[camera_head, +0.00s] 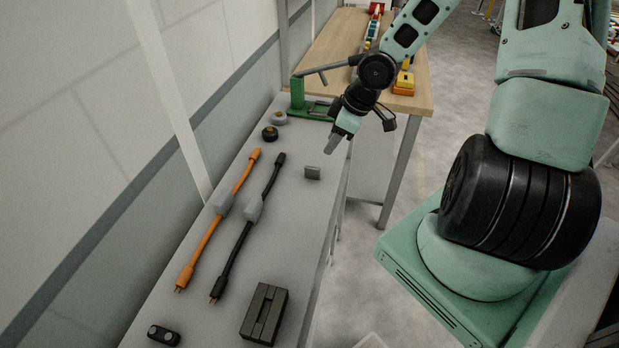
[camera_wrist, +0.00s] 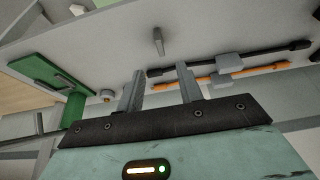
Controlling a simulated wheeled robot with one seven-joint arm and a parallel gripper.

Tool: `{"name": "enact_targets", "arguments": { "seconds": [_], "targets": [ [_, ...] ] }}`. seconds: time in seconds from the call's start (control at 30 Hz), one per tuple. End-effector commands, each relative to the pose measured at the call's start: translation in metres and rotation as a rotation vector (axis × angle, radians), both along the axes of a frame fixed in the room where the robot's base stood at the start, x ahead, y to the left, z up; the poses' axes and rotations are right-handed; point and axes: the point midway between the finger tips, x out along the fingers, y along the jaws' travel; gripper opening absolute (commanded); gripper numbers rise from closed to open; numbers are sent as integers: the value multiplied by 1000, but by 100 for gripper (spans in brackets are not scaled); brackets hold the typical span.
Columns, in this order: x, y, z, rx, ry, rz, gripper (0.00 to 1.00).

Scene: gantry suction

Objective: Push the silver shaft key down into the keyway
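A small silver-grey block, which looks like the shaft key (camera_head: 312,172), sits on the grey bench near its right edge. In the wrist view the key (camera_wrist: 158,41) shows beyond the fingertips, apart from them. A dark grey block (camera_head: 264,314) with a lengthwise groove, which looks like the keyway part, lies at the near end of the bench. Whether anything sits in the groove is hard to tell. My gripper (camera_head: 335,143) is above the bench, just beyond the key. In the wrist view my gripper (camera_wrist: 158,82) has its two fingers apart with nothing between them.
An orange cable (camera_head: 203,246) and a black cable (camera_head: 234,256) lie along the bench. A green fixture (camera_head: 298,95) with a handle stands at the far end, near a black knob (camera_head: 270,133). The wall borders the left.

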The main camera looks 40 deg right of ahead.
Motion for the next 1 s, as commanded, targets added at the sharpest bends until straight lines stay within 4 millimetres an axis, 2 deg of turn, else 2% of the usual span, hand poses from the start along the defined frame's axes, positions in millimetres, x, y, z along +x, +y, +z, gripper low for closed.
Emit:
{"name": "enact_targets", "arguments": {
  "seconds": [0.03,0.3,0.63,1.0],
  "targets": [
    [3,4,-14,-1,1,5,36],
    [16,14,-53,0,1,3,36],
    [23,18,-70,0,1,1,36],
    [36,29,-109,0,1,1,36]
  ]
}}
